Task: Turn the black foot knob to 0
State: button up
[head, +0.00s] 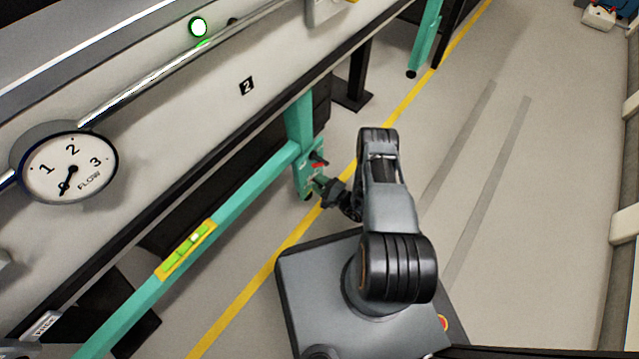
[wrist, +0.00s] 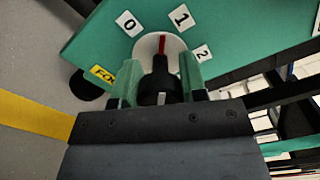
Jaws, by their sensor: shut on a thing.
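The black foot knob (wrist: 160,80) shows in the wrist view in front of a white disc (wrist: 146,46) on a green plate. Its red pointer (wrist: 162,44) points up, between the 0 label (wrist: 126,23) and the 1 label (wrist: 181,16). A 2 label (wrist: 203,53) is to the right. My gripper (wrist: 160,88) is shut on the knob, one finger on each side. In the head view my gripper (head: 324,190) is at the lower part of the green leg (head: 301,125); the knob is too small to make out there.
A red-and-black part (head: 318,159) sits on the leg just above my gripper. A green beam (head: 150,290) carrying a yellow level (head: 187,248) runs to the lower left. A flow gauge (head: 70,167) is above. Floor to the right is clear.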

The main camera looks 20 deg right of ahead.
jog(key=n, duration=0.4)
jog(key=shift+n, duration=1.8)
jog(key=shift+w+n, duration=0.1)
jog(key=shift+n, duration=0.2)
jog(key=o, duration=0.9)
jog(key=shift+o, duration=0.2)
jog(key=shift+d+f, duration=0.1)
